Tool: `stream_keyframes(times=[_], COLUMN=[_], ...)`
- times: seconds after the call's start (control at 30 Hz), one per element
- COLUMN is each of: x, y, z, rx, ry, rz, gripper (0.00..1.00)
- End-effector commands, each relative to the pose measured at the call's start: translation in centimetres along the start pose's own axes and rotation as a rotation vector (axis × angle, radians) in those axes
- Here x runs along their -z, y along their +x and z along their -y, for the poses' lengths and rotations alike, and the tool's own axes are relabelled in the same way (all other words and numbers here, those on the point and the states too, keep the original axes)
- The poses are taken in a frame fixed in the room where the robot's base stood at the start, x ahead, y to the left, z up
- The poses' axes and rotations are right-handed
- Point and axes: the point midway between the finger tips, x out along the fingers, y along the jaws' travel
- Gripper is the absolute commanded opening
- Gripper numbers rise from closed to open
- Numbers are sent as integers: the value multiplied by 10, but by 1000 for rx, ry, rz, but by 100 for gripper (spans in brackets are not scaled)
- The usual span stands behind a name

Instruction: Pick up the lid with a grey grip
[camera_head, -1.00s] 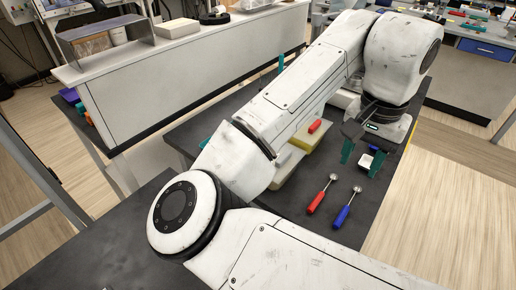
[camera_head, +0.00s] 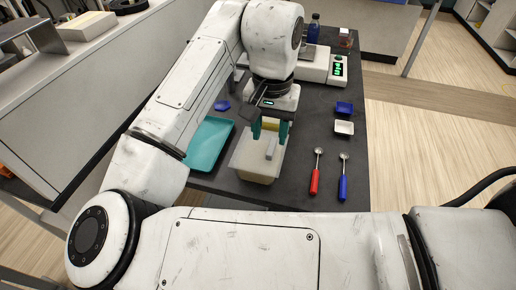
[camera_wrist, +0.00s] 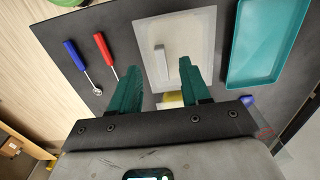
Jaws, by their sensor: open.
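The lid (camera_head: 252,157) is a pale, translucent rectangle on a whitish container at the middle of the dark table. Its grey grip (camera_head: 271,149) is a narrow raised bar. In the wrist view the lid (camera_wrist: 198,38) lies beyond my fingers, with the grip (camera_wrist: 160,62) between the fingertip lines. My gripper (camera_head: 270,134) has two teal fingers, open and empty, pointing down over the lid's far part. In the wrist view my gripper (camera_wrist: 159,68) shows a clear gap around the grip's line. I cannot tell the exact height above the grip.
A teal tray (camera_head: 208,146) lies just left of the lid. A red-handled spoon (camera_head: 315,178) and a blue-handled spoon (camera_head: 343,184) lie to the right, near small white (camera_head: 344,128) and blue (camera_head: 344,108) dishes. A yellow item (camera_wrist: 172,101) is partly hidden by my gripper.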

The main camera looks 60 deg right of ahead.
Motion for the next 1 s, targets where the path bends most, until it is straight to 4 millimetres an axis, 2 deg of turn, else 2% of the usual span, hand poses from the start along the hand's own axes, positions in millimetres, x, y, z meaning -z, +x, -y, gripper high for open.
stream_keyframes(times=[0.27,0.5,0.6,0.87,1.0], x=[-1,-3,-2,-2,-2], y=[21,54,62,64,64], z=[0,0,0,0,0], rx=[-2,-1,-1,0,0], ry=[0,-1,1,1,1], rz=[1,0,-2,-2,-2], gripper=[47,47,47,47,33])
